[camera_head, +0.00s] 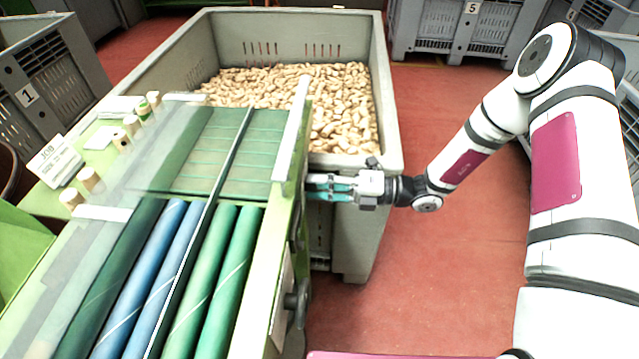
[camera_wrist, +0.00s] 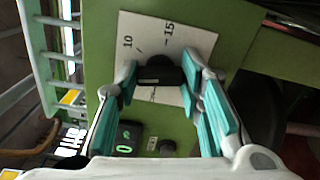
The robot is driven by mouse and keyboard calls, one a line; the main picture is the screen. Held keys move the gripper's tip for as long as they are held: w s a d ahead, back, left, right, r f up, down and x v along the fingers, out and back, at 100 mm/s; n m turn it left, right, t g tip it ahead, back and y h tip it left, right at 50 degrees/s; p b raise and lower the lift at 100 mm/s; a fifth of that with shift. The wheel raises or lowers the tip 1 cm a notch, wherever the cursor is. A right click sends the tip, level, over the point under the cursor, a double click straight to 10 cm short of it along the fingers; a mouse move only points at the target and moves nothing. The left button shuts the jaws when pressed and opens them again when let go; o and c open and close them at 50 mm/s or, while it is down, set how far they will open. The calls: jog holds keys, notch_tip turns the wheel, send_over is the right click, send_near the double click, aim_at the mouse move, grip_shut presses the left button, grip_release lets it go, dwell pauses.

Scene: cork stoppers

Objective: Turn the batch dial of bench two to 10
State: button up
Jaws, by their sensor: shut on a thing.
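The batch dial (camera_wrist: 160,75) is a dark knob on a white scale plate (camera_wrist: 186,38) fixed to a green panel, seen in the wrist view. The plate shows the numbers 10 and 15, turned sideways; other marks are hidden behind the knob and fingers. My gripper (camera_wrist: 158,80) has its teal-padded fingers on both sides of the knob and is shut on it. I cannot tell exactly where the dial points. In the head view my gripper (camera_head: 318,187) reaches the right side of the green bench (camera_head: 262,262); the dial is hidden there.
Below the scale plate are a lit green display (camera_wrist: 126,140) and a smaller dark knob (camera_wrist: 167,148). A grey crate (camera_head: 392,130) full of corks stands behind the bench, close to my gripper. Red floor (camera_head: 440,250) is open to the right.

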jog(key=shift+f+m, duration=0.1)
jog(key=shift+m, duration=4.1)
jog(key=o, duration=1.2)
jog(key=shift+c, duration=0.2)
jog(key=shift+d, duration=0.2)
jog(key=d, duration=1.1)
jog(key=shift+s+d, duration=0.25)
jog(key=shift+d, duration=0.1)
